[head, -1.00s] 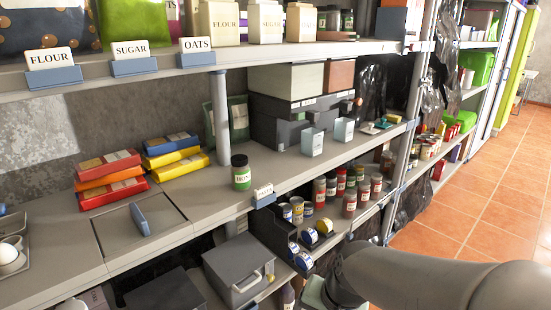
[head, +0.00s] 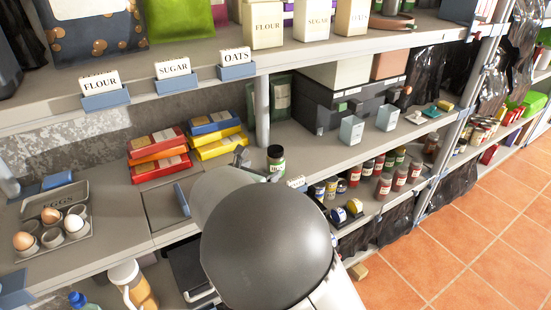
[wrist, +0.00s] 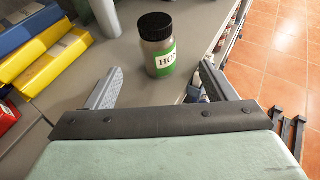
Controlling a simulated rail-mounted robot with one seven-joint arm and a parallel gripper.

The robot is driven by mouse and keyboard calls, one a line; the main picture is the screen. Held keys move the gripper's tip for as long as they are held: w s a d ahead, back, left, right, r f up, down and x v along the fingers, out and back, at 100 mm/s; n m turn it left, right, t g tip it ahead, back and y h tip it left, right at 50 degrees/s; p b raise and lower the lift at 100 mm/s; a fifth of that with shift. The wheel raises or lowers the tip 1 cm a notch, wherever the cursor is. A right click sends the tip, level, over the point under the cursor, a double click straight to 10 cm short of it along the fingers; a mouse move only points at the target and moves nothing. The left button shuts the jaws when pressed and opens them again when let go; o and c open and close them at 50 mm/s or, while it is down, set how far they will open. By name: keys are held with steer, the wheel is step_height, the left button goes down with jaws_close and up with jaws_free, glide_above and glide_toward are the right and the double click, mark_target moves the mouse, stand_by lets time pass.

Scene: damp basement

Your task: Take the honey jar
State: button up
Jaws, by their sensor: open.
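The honey jar (head: 275,159) is a small jar with a dark lid and a green-and-white label. It stands upright on the middle shelf. In the wrist view the jar (wrist: 157,45) is just ahead of my gripper (wrist: 158,82), with part of the label reading "HO". The two fingers are spread wide, one on either side below the jar in the picture, and nothing is between them. The jar looks beyond the fingertips, and I see no contact. In the head view my arm hides most of the gripper.
Red, orange, yellow and blue packets (head: 158,154) lie left of the jar, near a shelf post (head: 262,110). An egg tray (head: 60,235) sits further left. Several spice jars (head: 385,185) stand to the right. The upper shelf (head: 190,85) overhangs behind.

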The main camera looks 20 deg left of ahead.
mark_target(272, 163)
steer(key=p+x, duration=0.2)
steer(key=x, duration=0.6)
steer(key=shift+r, duration=0.1)
steer(key=p+x, duration=0.1)
steer(key=x, duration=0.1)
steer(key=p+x, duration=0.1)
steer(key=x, duration=0.1)
steer(key=shift+w+a+r+p, duration=0.1)
steer(key=shift+a+r+p, duration=0.1)
steer(key=shift+p, duration=0.1)
steer(key=shift+w+f, duration=0.3)
steer(key=shift+w, duration=0.15)
steer(key=c, duration=1.3)
